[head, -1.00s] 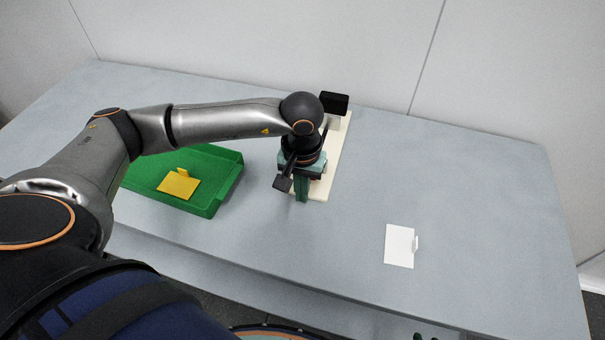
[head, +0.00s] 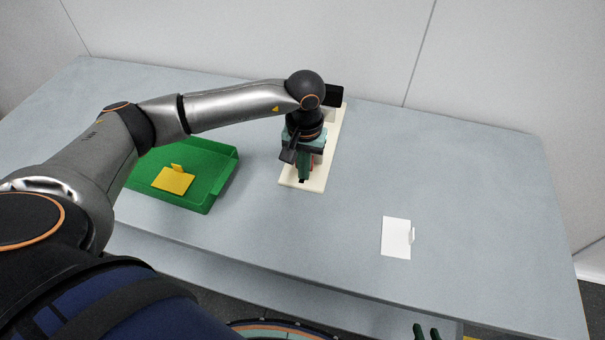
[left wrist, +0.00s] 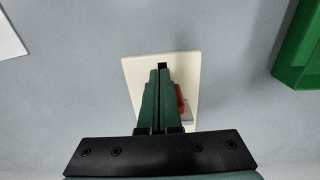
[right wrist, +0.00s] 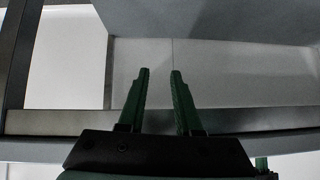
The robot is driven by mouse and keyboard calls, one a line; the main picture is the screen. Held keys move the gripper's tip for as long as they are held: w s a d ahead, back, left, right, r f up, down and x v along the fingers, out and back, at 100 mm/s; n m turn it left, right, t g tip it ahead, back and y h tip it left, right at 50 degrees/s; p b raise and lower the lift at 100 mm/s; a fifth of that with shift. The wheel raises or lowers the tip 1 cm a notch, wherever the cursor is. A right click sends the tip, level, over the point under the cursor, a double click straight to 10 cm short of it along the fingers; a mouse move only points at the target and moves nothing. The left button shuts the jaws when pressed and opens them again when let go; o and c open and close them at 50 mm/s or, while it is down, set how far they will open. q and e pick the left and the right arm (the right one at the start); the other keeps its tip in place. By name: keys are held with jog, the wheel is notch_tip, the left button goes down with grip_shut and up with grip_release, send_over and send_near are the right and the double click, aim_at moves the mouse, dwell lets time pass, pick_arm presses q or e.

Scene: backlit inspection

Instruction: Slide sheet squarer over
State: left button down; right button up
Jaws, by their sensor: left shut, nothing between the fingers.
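A long cream base (head: 318,183) lies on the table, with a black block (head: 333,95) at its far end. It also shows in the left wrist view (left wrist: 135,69). A red part (left wrist: 180,98) sits on it beside my left fingers; I cannot tell whether they touch it. A small black piece (left wrist: 162,66) shows at the fingertips. My left gripper (head: 303,178) points down over the base's near part, shut with nothing held; it also shows in the left wrist view (left wrist: 157,72). It hides much of the base. My right gripper (right wrist: 160,72) is open and empty, low at the table's front.
A green tray (head: 222,180) stands left of the base with a yellow tabbed plate (head: 172,180) in it. The table between base and white plate is clear.

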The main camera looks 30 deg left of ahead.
pick_arm(q)
jog(key=w+b, duration=0.1)
jog(key=w, duration=0.1)
jog(key=w+a+b, duration=0.1)
jog(key=w+b, duration=0.1)
jog(key=w, duration=0.1)
jog(key=shift+w+a+f, duration=0.15)
jog(key=shift+w+a, duration=0.1)
jog(key=shift+w, duration=0.1)
jog(key=shift+w+a+b, duration=0.1)
jog(key=shift+w+b, duration=0.2)
jog(key=shift+w, duration=0.1)
